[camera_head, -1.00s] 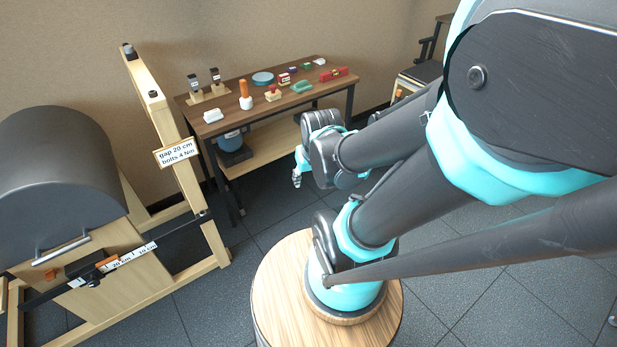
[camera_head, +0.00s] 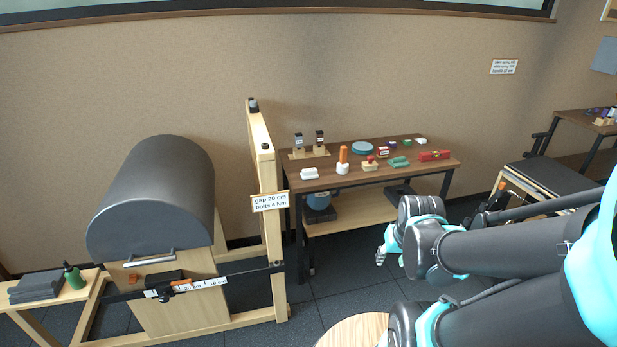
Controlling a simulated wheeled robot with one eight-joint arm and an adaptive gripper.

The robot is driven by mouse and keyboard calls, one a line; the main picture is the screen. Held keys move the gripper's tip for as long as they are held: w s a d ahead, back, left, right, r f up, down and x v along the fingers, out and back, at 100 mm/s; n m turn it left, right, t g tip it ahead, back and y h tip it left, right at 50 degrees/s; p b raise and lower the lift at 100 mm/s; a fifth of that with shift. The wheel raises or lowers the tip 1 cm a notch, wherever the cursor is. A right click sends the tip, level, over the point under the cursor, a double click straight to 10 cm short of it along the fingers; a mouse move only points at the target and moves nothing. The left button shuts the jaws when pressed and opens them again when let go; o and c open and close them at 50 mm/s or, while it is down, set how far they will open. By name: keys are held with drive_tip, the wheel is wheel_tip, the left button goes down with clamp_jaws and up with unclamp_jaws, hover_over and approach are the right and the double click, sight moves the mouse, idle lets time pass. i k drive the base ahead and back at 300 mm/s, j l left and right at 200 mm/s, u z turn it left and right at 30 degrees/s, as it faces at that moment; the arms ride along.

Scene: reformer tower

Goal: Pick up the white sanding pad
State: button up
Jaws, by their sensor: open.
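Two white pieces lie on the brown workbench (camera_head: 445,163), and both are too small to tell for sure which is the sanding pad. One white block (camera_head: 309,173) lies at the front left corner. A smaller white piece (camera_head: 421,141) lies at the back right. My gripper (camera_head: 381,259) hangs in front of the bench, below its top and to the right of the front left white block. It is open, small in view, and clear of both pieces.
Between the white pieces are an orange-handled tool (camera_head: 343,158), a teal disc (camera_head: 362,148), a green item (camera_head: 399,162) and a red item (camera_head: 434,155). A wooden post frame (camera_head: 266,180) with a gap sign (camera_head: 270,201) stands just left of the bench.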

sight(308, 175)
drive_tip(key=i+l, duration=0.2)
drive_tip(key=i, duration=0.15)
drive_tip(key=i+l+u, duration=0.25)
drive_tip(key=u, duration=0.2)
drive_tip(key=i+l+u, duration=0.4)
drive_tip(key=u, duration=0.8)
drive_tip(key=i, duration=0.45)
